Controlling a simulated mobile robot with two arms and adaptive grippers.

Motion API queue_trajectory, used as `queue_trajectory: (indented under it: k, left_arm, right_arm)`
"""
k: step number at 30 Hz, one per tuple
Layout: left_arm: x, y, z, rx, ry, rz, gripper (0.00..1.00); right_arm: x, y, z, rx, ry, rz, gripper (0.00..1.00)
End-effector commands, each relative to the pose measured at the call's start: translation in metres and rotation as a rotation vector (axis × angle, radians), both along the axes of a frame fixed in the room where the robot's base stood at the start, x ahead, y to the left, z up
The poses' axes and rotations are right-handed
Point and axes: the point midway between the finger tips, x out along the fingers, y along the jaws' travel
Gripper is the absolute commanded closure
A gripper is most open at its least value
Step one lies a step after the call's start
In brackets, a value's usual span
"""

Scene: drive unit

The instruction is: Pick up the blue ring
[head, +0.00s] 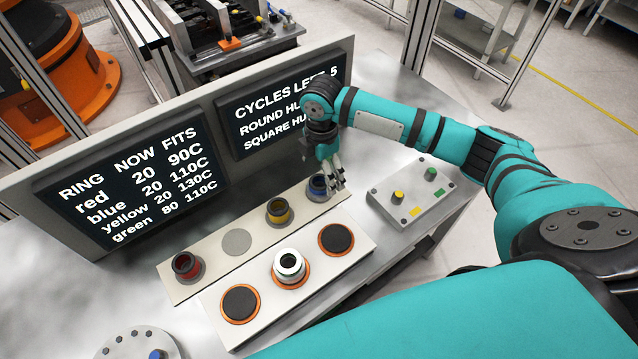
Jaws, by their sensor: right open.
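The blue ring (317,187) sits at the right end of a pale strip on the table, partly hidden by my right gripper. My right gripper (338,189) points down beside and over the right edge of the blue ring, with its fingers apart. I cannot tell whether the fingers touch the ring. My left gripper is not in view.
On the pale strip (215,262) stand a yellow ring (279,211), a red ring (186,265) and an empty grey disc (236,242). In front, a white plate (215,312) has orange-rimmed pads, one bearing a white ring (289,265). A button box (410,192) stands right; display panels stand behind.

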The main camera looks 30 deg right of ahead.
Motion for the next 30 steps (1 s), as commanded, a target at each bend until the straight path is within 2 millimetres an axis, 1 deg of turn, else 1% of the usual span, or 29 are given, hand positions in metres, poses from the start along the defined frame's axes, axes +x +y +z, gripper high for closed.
queue_trajectory:
  k: [6, 8, 11, 15, 18, 24, 26, 30]
  left_arm:
    - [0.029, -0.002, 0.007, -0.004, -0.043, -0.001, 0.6]
    - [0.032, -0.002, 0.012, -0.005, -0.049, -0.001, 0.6]
    - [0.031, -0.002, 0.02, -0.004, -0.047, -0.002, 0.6]
    - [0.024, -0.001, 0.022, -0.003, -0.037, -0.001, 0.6]
    - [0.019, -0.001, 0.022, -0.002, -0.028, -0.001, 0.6]
    - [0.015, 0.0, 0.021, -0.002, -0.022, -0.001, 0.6]
    - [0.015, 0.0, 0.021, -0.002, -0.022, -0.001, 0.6]
    - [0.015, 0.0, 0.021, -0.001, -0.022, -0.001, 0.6]
  right_arm:
    - [0.001, 0.0, -0.013, 0.0, 0.001, -0.001, 0.08]
    - [0.001, 0.001, -0.02, -0.001, 0.004, -0.001, 0.08]
    - [0.004, 0.002, -0.035, -0.002, 0.004, -0.002, 0.08]
    - [0.005, 0.002, -0.055, -0.001, 0.001, 0.0, 0.08]
    - [0.004, 0.002, -0.061, -0.002, 0.0, 0.0, 0.08]
    - [0.004, 0.002, -0.062, -0.002, -0.001, 0.001, 0.08]
    - [0.005, 0.002, -0.061, -0.002, -0.001, 0.0, 0.14]
    - [0.005, 0.002, -0.061, -0.001, -0.001, 0.0, 0.33]
